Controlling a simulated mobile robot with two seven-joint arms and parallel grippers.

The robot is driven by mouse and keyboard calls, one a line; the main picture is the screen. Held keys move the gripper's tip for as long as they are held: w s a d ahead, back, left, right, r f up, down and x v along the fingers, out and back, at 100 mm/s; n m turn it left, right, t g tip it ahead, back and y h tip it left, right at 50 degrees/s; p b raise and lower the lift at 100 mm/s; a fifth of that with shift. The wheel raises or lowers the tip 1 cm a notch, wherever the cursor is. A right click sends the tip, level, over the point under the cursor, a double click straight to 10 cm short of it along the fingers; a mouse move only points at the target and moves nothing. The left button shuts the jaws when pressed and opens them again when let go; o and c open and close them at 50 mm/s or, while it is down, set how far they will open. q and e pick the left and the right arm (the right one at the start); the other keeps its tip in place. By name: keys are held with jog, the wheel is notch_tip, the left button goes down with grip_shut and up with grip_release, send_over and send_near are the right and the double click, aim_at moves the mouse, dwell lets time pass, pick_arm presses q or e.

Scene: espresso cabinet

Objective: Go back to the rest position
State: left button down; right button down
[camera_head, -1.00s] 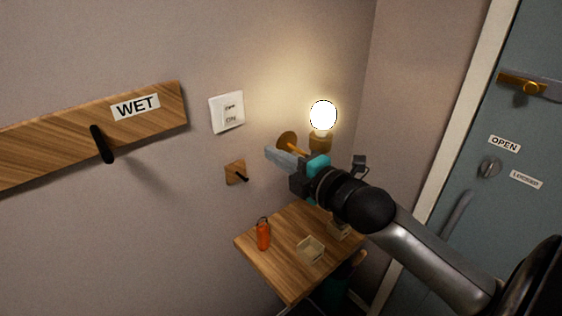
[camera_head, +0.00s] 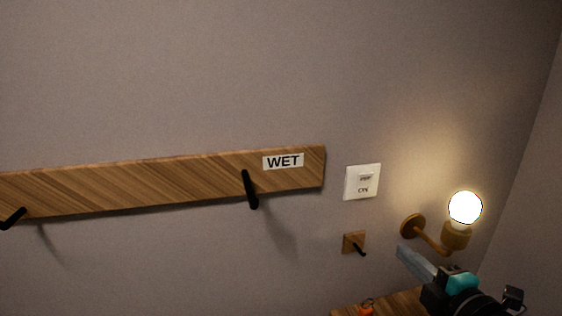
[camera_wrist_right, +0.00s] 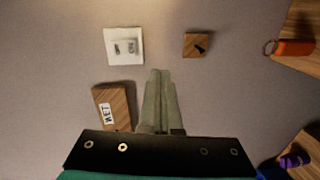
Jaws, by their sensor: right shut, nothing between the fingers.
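My right gripper (camera_head: 402,252) shows at the lower right of the head view, below the wall lamp and right of a small wooden hook block. Its fingers are together and hold nothing. In the right wrist view the closed fingers (camera_wrist_right: 158,75) point toward the wall, below and between the light switch and the hook block. A gap seems to separate the fingertips from the wall, but I cannot tell how wide. My left gripper is not in view.
A white switch (camera_head: 362,182) is on the wall beside the lit lamp (camera_head: 464,208). A wooden rail (camera_head: 130,185) with a WET label and black hooks runs left. The small hook block (camera_head: 353,242) is below the switch. A wooden table (camera_head: 405,300) shows at the bottom edge, with an orange object (camera_head: 366,308).

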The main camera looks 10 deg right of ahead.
jog(key=s+a+f+m+g+h, duration=0.1)
jog(key=s+a+f+m+g, duration=0.15)
jog(key=s+f+m, duration=0.35)
jog(key=s+a+f+m+g+h, duration=0.1)
jog(key=s+a+f+m+g, duration=0.2)
jog(key=f, duration=0.6)
jog(key=s+a+f+m+g, duration=0.3)
jog(key=s+m+g, duration=0.1)
jog(key=s, duration=0.3)
jog(key=s+a+f+m+g, duration=0.3)
jog(key=s+m, duration=0.1)
jog(key=s, duration=0.2)
notch_tip(320, 180, down, 31)
jog(key=s+g+b, duration=0.2)
jog(key=b, duration=0.6)
jog(key=s+d+f+b, duration=0.1)
jog(key=s+f+b, duration=0.2)
jog(key=s+f, duration=0.4)
jog(key=s+d+f+n+b, duration=0.1)
jog(key=s+f+b, duration=0.3)
jog(key=s+f, duration=0.4)
notch_tip(320, 180, down, 6)
jog(key=shift+d+r+g+b, duration=0.15)
jog(key=shift+d+g+b, duration=0.2)
jog(key=shift+d, duration=0.45)
